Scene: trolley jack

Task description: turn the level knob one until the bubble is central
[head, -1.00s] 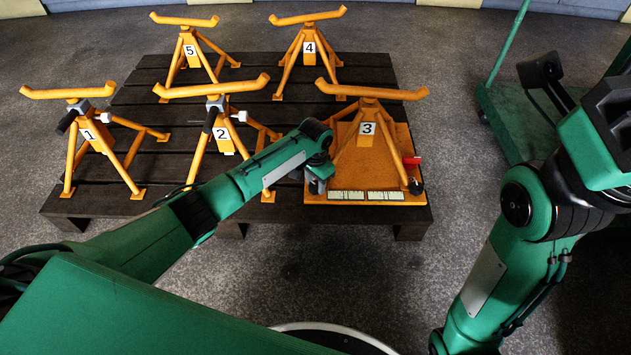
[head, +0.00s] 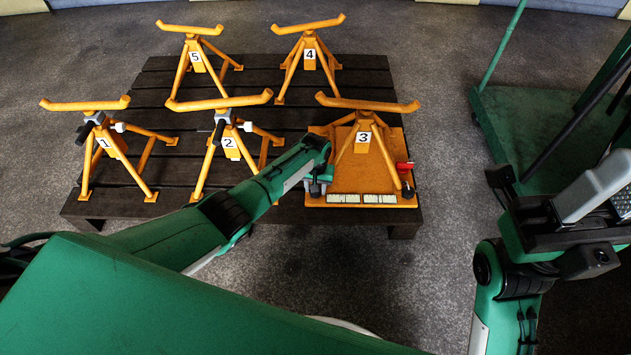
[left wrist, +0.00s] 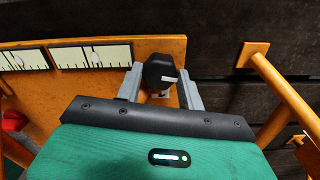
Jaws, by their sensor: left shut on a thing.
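The orange base plate (head: 345,178) lies on the pallet, with stand 3 (head: 364,137) on it. A black knob (left wrist: 160,71) with a white mark sits at the plate's corner. My left gripper (head: 317,188) is shut on this knob, one grey finger on each side in the left wrist view (left wrist: 159,88). Two pale level vials with black lines, the near one (left wrist: 90,55) and the far one (left wrist: 22,60), lie along the plate's front edge. Their bubbles are too small to place surely. My right gripper (head: 605,190) is at the right, its fingers apart and empty.
Stands 1 (head: 102,144), 2 (head: 229,143), 4 (head: 308,56) and 5 (head: 196,58) stand on the dark pallet (head: 150,202). A red part (head: 404,167) is at the plate's right side. A green trolley (head: 530,125) stands at the right. Floor in front is clear.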

